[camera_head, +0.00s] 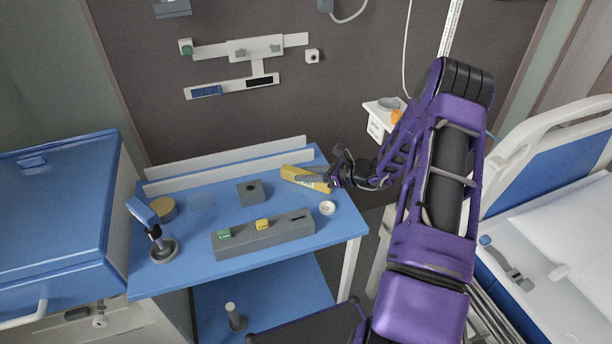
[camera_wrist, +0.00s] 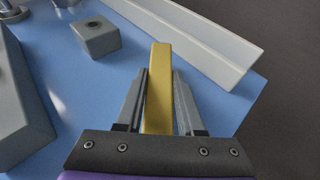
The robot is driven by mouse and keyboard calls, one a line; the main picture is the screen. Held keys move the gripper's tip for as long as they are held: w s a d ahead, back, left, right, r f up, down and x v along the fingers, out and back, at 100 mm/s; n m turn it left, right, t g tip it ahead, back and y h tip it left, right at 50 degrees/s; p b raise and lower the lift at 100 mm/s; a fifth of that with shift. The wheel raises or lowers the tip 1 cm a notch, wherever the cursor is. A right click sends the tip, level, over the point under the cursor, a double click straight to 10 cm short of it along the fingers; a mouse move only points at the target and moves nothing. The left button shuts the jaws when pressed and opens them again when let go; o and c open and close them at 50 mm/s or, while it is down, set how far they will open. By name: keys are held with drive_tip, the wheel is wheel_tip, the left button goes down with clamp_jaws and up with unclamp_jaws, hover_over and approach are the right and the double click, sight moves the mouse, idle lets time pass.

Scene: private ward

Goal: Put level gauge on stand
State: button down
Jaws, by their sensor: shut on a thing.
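The yellow bar-shaped level gauge (camera_head: 303,179) is at the back right of the blue table. In the wrist view the gauge (camera_wrist: 159,85) lies lengthwise between my fingers and points away from me. My gripper (camera_head: 329,180) is shut on it; the fingers (camera_wrist: 160,78) flank its two sides. I cannot tell whether the gauge touches the tabletop. A small grey block with a hole (camera_head: 251,192) stands left of the gauge, apart from it, and also shows in the wrist view (camera_wrist: 96,36). I cannot tell for certain which item is the stand.
A long grey block (camera_head: 264,236) with green and yellow pieces is at the table's (camera_head: 200,267) front. A blue-headed device on a round base (camera_head: 162,250), a tan round piece (camera_head: 164,210) and a small white cup (camera_head: 327,208) stand around. A raised pale rail (camera_head: 225,173) runs along the back.

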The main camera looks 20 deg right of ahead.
drive_tip(key=shift+f, duration=0.1)
drive_tip(key=shift+f, duration=0.15)
drive_tip(key=c, duration=0.5)
unclamp_jaws()
drive_tip(key=shift+r, duration=0.3)
drive_tip(key=p+v, duration=0.1)
drive_tip(key=v, duration=1.1)
drive_tip(key=shift+f, duration=0.1)
